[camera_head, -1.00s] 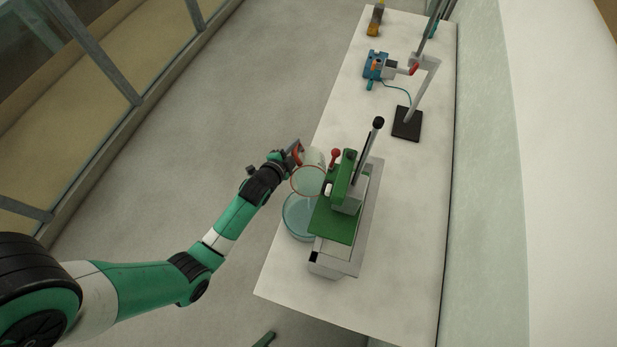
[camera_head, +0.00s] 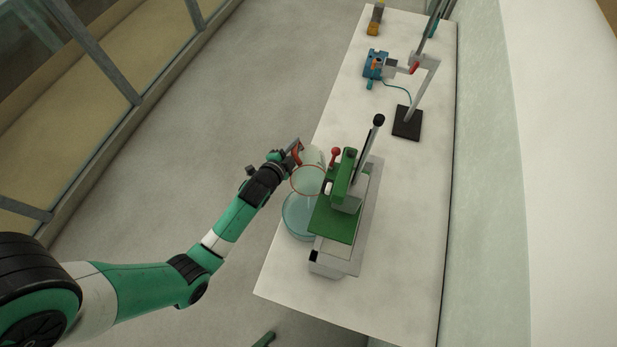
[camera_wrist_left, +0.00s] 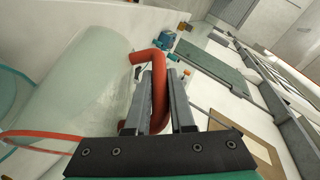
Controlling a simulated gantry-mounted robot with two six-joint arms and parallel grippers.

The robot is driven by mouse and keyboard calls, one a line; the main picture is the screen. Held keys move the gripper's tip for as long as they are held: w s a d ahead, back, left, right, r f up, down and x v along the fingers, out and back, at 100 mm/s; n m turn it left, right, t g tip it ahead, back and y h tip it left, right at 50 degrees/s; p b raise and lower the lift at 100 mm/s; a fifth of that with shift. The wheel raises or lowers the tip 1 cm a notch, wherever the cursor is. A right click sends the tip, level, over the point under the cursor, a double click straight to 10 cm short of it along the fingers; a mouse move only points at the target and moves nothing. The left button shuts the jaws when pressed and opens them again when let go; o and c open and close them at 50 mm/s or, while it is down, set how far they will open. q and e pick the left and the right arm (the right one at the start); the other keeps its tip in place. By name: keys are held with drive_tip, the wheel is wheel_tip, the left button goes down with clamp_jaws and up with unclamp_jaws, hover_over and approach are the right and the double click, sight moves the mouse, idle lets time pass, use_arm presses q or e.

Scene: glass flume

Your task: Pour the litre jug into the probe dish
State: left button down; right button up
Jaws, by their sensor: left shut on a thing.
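The litre jug (camera_head: 314,160) is a clear, pale vessel with an orange-red rim and a red handle. My left gripper (camera_head: 297,149) is shut on its handle and holds the jug tipped far over, with its mouth toward the probe dish. In the left wrist view the gripper (camera_wrist_left: 160,98) pinches the red handle (camera_wrist_left: 158,66), and the jug body (camera_wrist_left: 75,85) lies to the left. The probe dish (camera_head: 297,222) is a round clear teal dish on the bench, just below the jug's mouth. A thin pale streak shows between rim and dish. My right gripper is not in view.
A green device with a lever (camera_head: 345,195) stands on the bench close right of the jug and overlaps the dish. A stand with a black base (camera_head: 407,124) and a blue device (camera_head: 375,65) are farther back. The front of the bench (camera_head: 290,285) is clear.

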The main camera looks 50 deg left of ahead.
use_arm(q)
drive_tip(key=shift+s+d+r+t+b, duration=0.15)
drive_tip(key=shift+r+t+b, duration=0.15)
idle(1.0)
drive_tip(key=shift+d, duration=0.1)
idle(0.6)
